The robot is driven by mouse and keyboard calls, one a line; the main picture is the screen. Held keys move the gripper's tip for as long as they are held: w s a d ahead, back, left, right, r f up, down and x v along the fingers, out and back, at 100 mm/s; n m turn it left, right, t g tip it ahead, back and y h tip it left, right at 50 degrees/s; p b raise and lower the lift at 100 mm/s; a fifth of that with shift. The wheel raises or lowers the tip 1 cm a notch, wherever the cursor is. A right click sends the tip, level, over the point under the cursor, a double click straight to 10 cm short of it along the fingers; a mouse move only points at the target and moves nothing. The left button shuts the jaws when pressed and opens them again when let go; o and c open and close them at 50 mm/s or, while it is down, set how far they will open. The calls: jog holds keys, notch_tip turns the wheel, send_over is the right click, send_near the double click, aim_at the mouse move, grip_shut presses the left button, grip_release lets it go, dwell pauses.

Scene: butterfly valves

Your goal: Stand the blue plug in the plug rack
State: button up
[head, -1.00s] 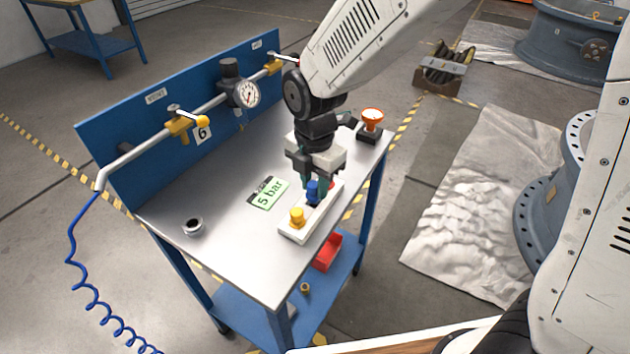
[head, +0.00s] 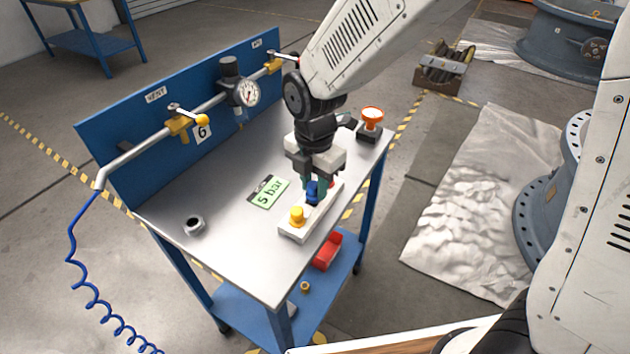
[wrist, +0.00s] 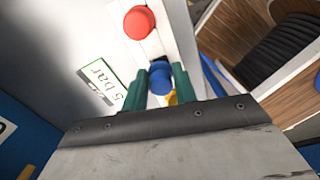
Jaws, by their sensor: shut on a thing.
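The blue plug (head: 312,192) is between the fingers of my gripper (head: 314,184), which is shut on it. It is at the middle of the white plug rack (head: 294,232); whether its foot is seated in the rack is hidden. In the wrist view the blue plug (wrist: 161,80) shows between the two green fingers (wrist: 160,88), over the rack (wrist: 152,46). A yellow plug (head: 297,216) stands at the rack's near end. A red plug (wrist: 138,23) stands at the other end, mostly hidden behind my gripper in the head view.
A "5 bar" sign (head: 268,192) lies left of the rack. A metal nut or ring (head: 194,226) is at the front left. An orange-topped item (head: 372,120) stands at the back right. The valve pipe (head: 150,145) runs along the blue panel. A red bin (head: 328,252) is below.

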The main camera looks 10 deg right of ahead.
aim_at(314, 183)
jog(key=shift+f, duration=0.75)
dwell(1.1)
jog(key=o, duration=1.5)
jog(key=shift+c, duration=0.2)
jog(key=shift+r, duration=3.75)
